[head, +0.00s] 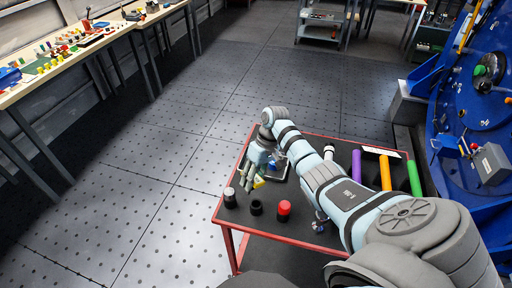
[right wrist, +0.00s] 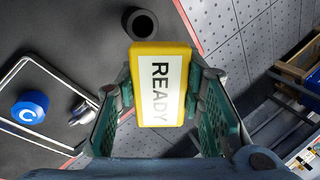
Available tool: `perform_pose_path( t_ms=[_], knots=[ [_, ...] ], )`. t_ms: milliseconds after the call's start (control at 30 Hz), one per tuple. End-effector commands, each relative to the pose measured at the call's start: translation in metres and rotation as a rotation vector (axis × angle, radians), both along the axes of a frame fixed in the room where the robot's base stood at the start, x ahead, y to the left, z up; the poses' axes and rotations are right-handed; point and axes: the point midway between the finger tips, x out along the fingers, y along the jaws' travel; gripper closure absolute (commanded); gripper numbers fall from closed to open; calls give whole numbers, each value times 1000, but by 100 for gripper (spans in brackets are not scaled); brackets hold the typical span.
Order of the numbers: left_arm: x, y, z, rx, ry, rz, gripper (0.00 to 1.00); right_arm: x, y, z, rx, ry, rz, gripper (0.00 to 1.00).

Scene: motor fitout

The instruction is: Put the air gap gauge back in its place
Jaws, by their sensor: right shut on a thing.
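My right gripper (head: 252,180) is over the far left part of a red-edged cart. It is shut on a yellow block (head: 259,183) with a white label reading READY. In the right wrist view the yellow block (right wrist: 160,85) sits between the two green fingers, label facing the camera. I cannot tell whether the block is clear of the cart top. No object is marked as the air gap gauge, so I cannot tell whether the block is it. My left gripper is not in view.
The red-edged cart (head: 257,252) bears black cylinders (head: 256,207), a red-topped one (head: 284,210), and purple (head: 356,166), orange (head: 385,173) and green (head: 413,178) tubes. A blue knob (right wrist: 30,107) lies by a wire frame. A blue machine (head: 462,100) stands right.

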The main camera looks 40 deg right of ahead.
Motion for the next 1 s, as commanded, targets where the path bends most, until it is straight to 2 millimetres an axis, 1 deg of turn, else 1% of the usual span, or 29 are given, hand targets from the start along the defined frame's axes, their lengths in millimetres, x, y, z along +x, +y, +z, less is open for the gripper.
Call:
perform_pose_path(
  t_ms=[33, 100, 200, 367, 467, 733, 867, 900, 1000],
  knots=[
    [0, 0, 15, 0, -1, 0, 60, -2, 2, 11, -61, -5, 101, 100],
    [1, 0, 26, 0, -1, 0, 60, -9, 4, 17, -167, -30, 271, 100],
    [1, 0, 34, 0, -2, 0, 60, -17, 6, 25, -257, -66, 427, 100],
    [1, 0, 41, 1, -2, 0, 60, -26, 11, 36, -331, -109, 573, 100],
    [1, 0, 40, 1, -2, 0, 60, -27, 12, 37, -343, -118, 600, 100],
    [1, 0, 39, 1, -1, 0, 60, -27, 12, 36, -341, -116, 597, 100],
    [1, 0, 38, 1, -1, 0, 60, -30, 9, 39, -334, -103, 597, 100],
    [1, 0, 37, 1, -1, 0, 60, -32, 9, 38, -330, -97, 597, 100],
    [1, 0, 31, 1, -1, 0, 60, -31, 9, 26, -329, -98, 596, 100]
  ],
)
